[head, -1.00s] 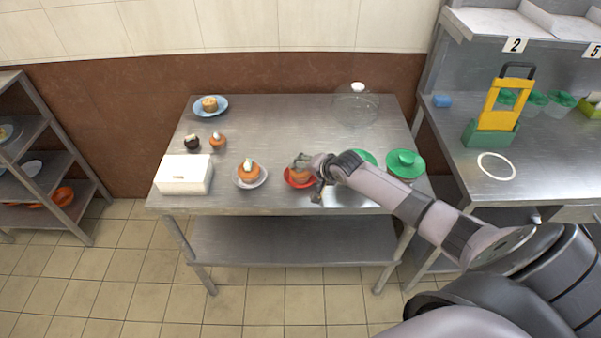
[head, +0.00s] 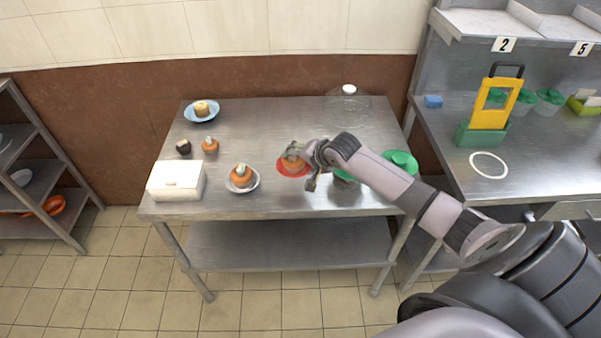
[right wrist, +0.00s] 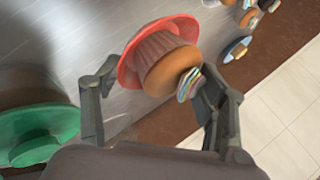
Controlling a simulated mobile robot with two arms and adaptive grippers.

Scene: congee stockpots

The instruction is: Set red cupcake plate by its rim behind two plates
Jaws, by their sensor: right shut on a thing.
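The red plate (head: 283,172) bears an orange-brown cupcake (head: 293,163). My right gripper (head: 303,166) is shut on this plate at its right side; the exact grip at the rim is partly hidden. In the right wrist view, the red plate (right wrist: 128,62) and its cupcake (right wrist: 165,62) with a pastel stacked topping sit between the fingers (right wrist: 155,80). I cannot tell how far the plate is above the table. A white plate (head: 256,185) with a cupcake stands left of it. A blue plate (head: 189,113) with a cupcake is at the back left. My left gripper is out of view.
A white box (head: 175,182) stands at the table's front left, with two small cakes behind it. A clear dome (head: 347,106) is at the back right. Green items (head: 401,161) sit under and beside my right arm. The table's back middle (head: 270,120) is clear.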

